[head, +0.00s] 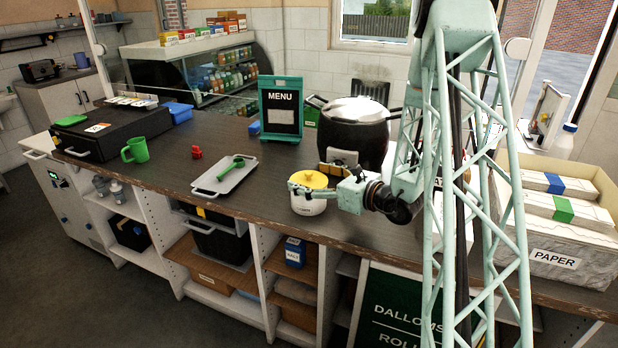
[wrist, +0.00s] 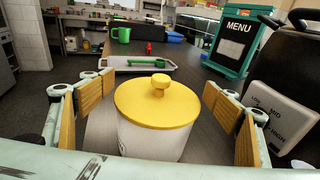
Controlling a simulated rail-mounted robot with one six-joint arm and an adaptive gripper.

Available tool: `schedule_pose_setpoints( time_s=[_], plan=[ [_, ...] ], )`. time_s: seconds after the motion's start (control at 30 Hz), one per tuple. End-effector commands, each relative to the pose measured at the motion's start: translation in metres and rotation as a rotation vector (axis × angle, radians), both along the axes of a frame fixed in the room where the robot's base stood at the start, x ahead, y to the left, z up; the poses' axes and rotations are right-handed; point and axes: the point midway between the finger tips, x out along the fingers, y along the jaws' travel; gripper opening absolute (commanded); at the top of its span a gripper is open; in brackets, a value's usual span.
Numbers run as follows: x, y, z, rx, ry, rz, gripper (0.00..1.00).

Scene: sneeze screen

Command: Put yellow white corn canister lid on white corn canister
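The white canister (head: 307,204) stands on the dark counter near its front edge, left of my arm. The yellow lid (head: 311,180), round with a small knob, sits on its top and looks level. In the wrist view the lid (wrist: 150,105) covers the canister's top, and the white body (wrist: 150,142) shows below. My gripper (wrist: 158,97) is open, with one wood-coloured finger pad on each side of the lid and canister. No clear contact shows between the pads and the lid or canister. The canister's far side is hidden.
A large black pot (head: 352,135) stands close behind my gripper. A grey tray (head: 210,186) with a green ladle lies to the left. A menu stand (head: 281,110) is behind. A paper box (head: 560,235) is at right. Counter between tray and canister is clear.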

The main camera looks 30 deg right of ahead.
Motion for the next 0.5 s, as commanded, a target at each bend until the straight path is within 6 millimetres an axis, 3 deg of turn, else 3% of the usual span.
schedule_pose_setpoints(
  time_s=[0.5],
  plan=[
    [-0.0018,-0.0010,0.0005,0.000,0.000,-0.001,0.88]
  ],
)
